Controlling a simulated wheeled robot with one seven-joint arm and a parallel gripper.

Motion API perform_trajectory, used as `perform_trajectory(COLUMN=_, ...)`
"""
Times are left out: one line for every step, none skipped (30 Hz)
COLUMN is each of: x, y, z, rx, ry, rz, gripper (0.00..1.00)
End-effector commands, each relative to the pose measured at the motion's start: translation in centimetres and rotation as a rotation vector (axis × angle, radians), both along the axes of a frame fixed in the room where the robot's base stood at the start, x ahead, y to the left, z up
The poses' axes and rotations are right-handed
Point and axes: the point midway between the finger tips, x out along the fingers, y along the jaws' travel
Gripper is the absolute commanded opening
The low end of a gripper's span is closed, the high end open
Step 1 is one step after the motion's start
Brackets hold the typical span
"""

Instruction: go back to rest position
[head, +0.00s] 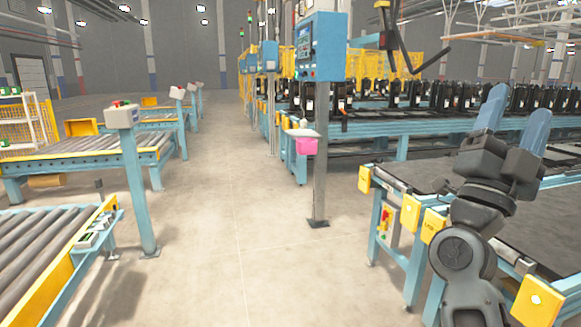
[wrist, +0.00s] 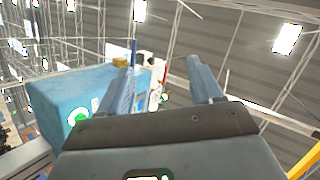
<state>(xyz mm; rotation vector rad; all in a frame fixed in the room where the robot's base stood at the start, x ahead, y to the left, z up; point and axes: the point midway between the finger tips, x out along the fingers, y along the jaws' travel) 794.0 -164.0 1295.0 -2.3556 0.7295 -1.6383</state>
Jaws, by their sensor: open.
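My gripper (head: 513,122) is raised at the right of the head view, with its two blue fingers pointing up. The fingers are apart and nothing is between them. In the wrist view my gripper (wrist: 163,85) also shows open and empty, against the ceiling and a blue box-shaped machine part (wrist: 70,95). My dark arm stands in front of the black-topped conveyor (head: 420,176) at the right; I cannot tell how far it is from it.
Roller conveyors (head: 85,160) stand at the left. Black compressors (head: 450,95) line a conveyor behind. The grey floor aisle (head: 220,230) is clear.

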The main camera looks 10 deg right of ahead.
Motion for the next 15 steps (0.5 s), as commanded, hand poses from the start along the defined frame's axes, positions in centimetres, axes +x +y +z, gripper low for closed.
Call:
perform_trajectory(x=-0.6, y=0.6, z=-2.1, rx=-0.027, ry=0.050, rz=0.012, gripper=0.65)
perform_trajectory(x=-0.8, y=1.0, z=-3.2, rx=-0.043, ry=0.077, rz=0.021, gripper=0.65)
perform_trajectory(x=-1.3, y=1.5, z=-4.6, rx=-0.062, ry=0.111, rz=0.034, gripper=0.65)
perform_trajectory(x=-1.6, y=1.9, z=-5.6, rx=-0.075, ry=0.138, rz=0.043, gripper=0.65)
perform_trajectory(x=-2.0, y=2.3, z=-6.7, rx=-0.090, ry=0.165, rz=0.053, gripper=0.65)
perform_trajectory(x=-2.5, y=2.8, z=-8.0, rx=-0.106, ry=0.199, rz=0.067, gripper=0.65)
perform_trajectory(x=-2.9, y=3.2, z=-9.0, rx=-0.118, ry=0.227, rz=0.076, gripper=0.65)
perform_trajectory(x=-3.4, y=3.6, z=-10.0, rx=-0.129, ry=0.254, rz=0.088, gripper=0.65)
perform_trajectory(x=-4.0, y=4.1, z=-11.4, rx=-0.145, ry=0.291, rz=0.103, gripper=0.65)
perform_trajectory(x=-4.5, y=4.5, z=-12.4, rx=-0.155, ry=0.319, rz=0.115, gripper=0.65)
perform_trajectory(x=-5.0, y=4.9, z=-13.3, rx=-0.165, ry=0.345, rz=0.125, gripper=0.65)
perform_trajectory(x=-5.8, y=5.3, z=-14.6, rx=-0.177, ry=0.382, rz=0.141, gripper=0.65)
perform_trajectory(x=-6.3, y=5.7, z=-15.6, rx=-0.185, ry=0.410, rz=0.153, gripper=0.65)
perform_trajectory(x=-7.0, y=6.1, z=-16.5, rx=-0.193, ry=0.438, rz=0.165, gripper=0.65)
perform_trajectory(x=-7.8, y=6.5, z=-17.7, rx=-0.202, ry=0.477, rz=0.181, gripper=0.65)
